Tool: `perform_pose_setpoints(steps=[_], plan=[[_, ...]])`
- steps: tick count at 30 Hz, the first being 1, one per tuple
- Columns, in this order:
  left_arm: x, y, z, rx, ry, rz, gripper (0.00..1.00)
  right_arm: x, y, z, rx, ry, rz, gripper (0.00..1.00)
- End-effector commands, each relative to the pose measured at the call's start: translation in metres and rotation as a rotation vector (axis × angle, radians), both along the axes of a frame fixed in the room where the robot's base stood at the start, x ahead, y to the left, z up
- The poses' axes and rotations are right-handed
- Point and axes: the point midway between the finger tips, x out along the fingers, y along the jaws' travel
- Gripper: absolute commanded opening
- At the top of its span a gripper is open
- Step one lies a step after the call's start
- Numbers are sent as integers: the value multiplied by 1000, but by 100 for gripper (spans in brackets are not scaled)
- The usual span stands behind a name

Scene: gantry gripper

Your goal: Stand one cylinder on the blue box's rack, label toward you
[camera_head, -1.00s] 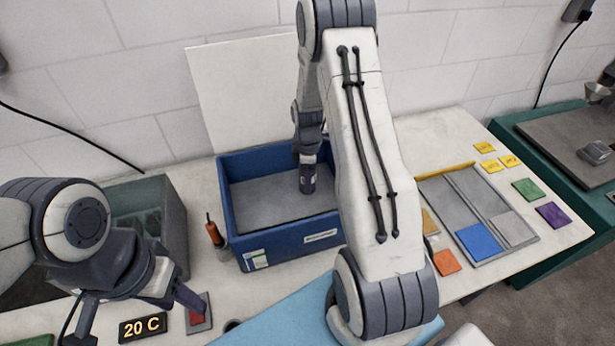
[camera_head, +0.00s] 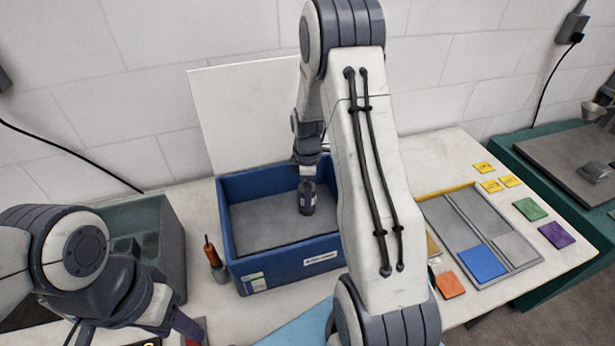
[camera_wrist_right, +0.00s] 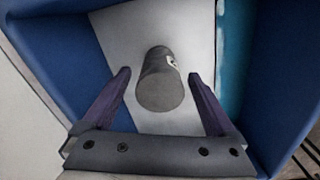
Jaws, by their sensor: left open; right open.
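A dark grey cylinder (camera_head: 307,199) stands upright inside the blue box (camera_head: 290,267), on its grey inner surface (camera_head: 262,218). The cylinder (camera_wrist_right: 160,85) also shows in the right wrist view, with a small pale label on its upper right side. My right gripper (camera_head: 307,174) is above the cylinder. Its two purple fingers (camera_wrist_right: 157,90) are spread to either side, with gaps between them and the cylinder. My left gripper (camera_head: 132,334) is open and empty at the lower left, partly cut off by the frame edge.
A grey-green bin (camera_head: 172,240) with dark blocks stands left of the box. An orange-handled tool (camera_head: 211,252) stands between them. A divided tray (camera_head: 470,235) and coloured squares lie at right. My right arm hides part of the box's right side.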

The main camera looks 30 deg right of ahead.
Motion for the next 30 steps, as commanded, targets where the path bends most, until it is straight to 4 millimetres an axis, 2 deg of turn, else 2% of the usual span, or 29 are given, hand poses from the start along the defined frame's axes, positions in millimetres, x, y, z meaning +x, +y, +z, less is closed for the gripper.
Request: perform_pose_setpoints(steps=[3, 9, 15, 20, 23, 25, 28, 30], plan=[[0, 0, -7, 0, 0, 0, 50, 2, -1, 28, -3, -9, 0, 92], [0, 0, -13, 0, 0, 0, 50, 1, 0, 66, -2, -6, 0, 92], [0, 0, -14, 0, 0, 0, 50, 1, 0, 85, -2, -3, 0, 92], [0, 0, -14, 0, 0, 0, 50, 0, 2, 88, -1, -1, 0, 92], [0, 0, -14, 0, 0, 0, 50, -2, 22, 95, 2, -5, -9, 92], [0, 0, -14, 0, 0, 0, 50, -6, 50, 104, 5, -10, -26, 92], [0, 0, -14, 0, 0, 0, 50, -22, 104, 120, 14, -19, -65, 92], [0, 0, -14, 0, 0, 0, 50, -41, 143, 131, 22, -23, -101, 92]])
